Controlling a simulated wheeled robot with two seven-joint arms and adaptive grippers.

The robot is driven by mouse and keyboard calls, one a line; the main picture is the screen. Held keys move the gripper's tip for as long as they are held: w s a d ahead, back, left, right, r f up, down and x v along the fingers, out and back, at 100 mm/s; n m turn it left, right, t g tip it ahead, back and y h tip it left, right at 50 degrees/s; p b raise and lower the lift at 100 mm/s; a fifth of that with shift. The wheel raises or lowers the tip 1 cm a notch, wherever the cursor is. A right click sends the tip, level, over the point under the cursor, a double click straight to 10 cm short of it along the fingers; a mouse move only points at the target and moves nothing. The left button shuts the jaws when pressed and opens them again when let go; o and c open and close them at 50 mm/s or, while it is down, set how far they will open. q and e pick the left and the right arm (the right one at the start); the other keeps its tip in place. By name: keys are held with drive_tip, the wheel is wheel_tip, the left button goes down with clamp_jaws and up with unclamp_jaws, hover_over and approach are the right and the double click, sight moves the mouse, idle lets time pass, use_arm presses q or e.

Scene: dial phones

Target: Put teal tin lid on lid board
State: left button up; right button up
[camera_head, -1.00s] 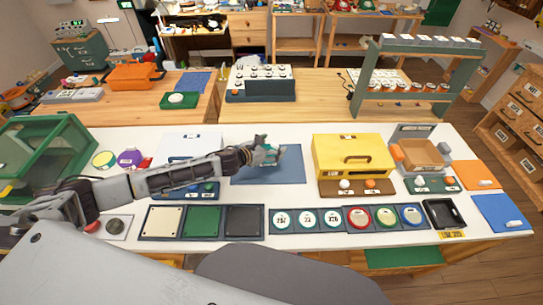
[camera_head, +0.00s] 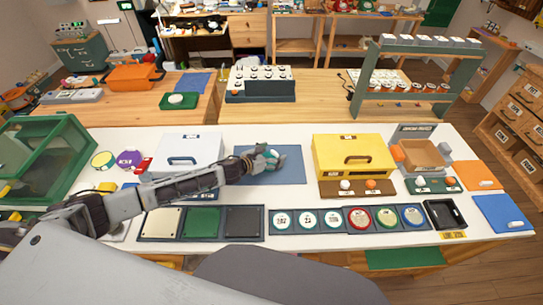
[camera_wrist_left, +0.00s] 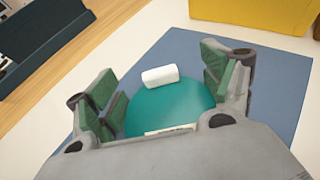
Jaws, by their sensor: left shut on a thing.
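The teal tin lid (camera_wrist_left: 170,108) is a round teal disc with a white knob on top, seen in the left wrist view. My left gripper (camera_wrist_left: 163,88) is shut on it, one green-padded finger on each side. In the head view the gripper (camera_head: 265,158) is over the blue mat (camera_head: 290,170) in the middle of the white table, and only a small teal part of the lid shows there. I cannot tell whether the lid touches the mat, nor which surface is the lid board. My right gripper is not in view.
A white box (camera_head: 188,150) stands left of the mat and a yellow box (camera_head: 352,157) right of it. In front lie a frame of cream, green and dark plates (camera_head: 203,223) and a row of round lids (camera_head: 333,219). A green glass-sided case (camera_head: 48,155) stands far left.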

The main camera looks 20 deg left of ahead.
use_arm(q)
drive_tip(key=shift+f, duration=0.2)
drive_tip(key=shift+f, duration=0.1)
drive_tip(key=o, duration=0.9)
drive_tip(key=shift+o, duration=0.2)
drive_tip(key=shift+s+a, duration=0.1)
drive_tip(key=shift+b+v, duration=0.55)
drive_tip(key=shift+v, duration=5.4)
